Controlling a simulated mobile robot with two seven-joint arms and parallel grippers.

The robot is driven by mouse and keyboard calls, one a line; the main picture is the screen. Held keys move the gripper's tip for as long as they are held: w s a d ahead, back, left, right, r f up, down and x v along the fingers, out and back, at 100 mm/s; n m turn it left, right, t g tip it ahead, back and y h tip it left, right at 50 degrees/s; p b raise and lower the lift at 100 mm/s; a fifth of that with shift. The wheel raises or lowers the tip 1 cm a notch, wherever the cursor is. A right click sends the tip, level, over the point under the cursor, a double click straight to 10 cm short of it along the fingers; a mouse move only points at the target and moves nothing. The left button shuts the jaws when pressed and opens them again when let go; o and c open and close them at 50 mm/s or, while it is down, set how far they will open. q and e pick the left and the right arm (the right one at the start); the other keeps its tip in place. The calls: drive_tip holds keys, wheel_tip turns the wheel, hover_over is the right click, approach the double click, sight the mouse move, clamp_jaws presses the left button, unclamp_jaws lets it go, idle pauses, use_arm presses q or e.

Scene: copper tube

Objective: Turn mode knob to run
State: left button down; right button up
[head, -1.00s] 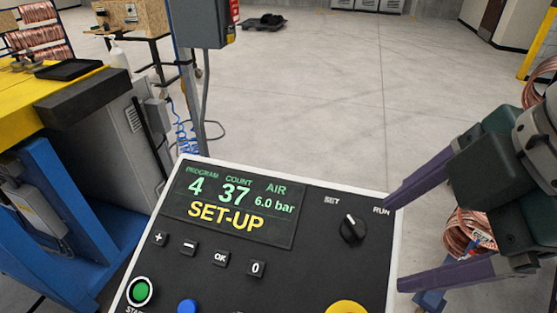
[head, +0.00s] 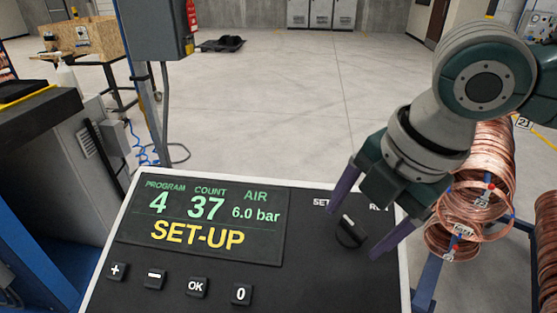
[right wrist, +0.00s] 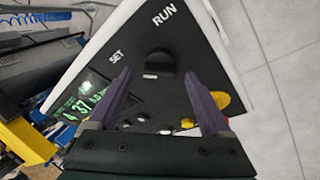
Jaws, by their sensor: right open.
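The black mode knob (head: 349,235) sits on the right part of the dark control panel (head: 330,285), below the SET and RUN labels. The panel's display (head: 200,222) reads SET-UP. My right gripper (head: 356,233) is open, with one purple finger on each side of the knob in the head view. In the right wrist view the knob (right wrist: 159,62) shows between and just beyond the open fingertips (right wrist: 159,73). I cannot tell whether a finger touches it. The fingers partly hide the SET and RUN labels in the head view. My left gripper is not in view.
Buttons (head: 196,287) line the panel below the display. Copper coils (head: 478,190) hang to the right behind my right arm. A grey box on a post (head: 155,28) stands behind the panel. The floor beyond is mostly clear.

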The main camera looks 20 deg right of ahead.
drive_tip(key=shift+w+f, duration=0.15)
drive_tip(key=shift+f, duration=0.25)
clamp_jaws()
idle(0.4)
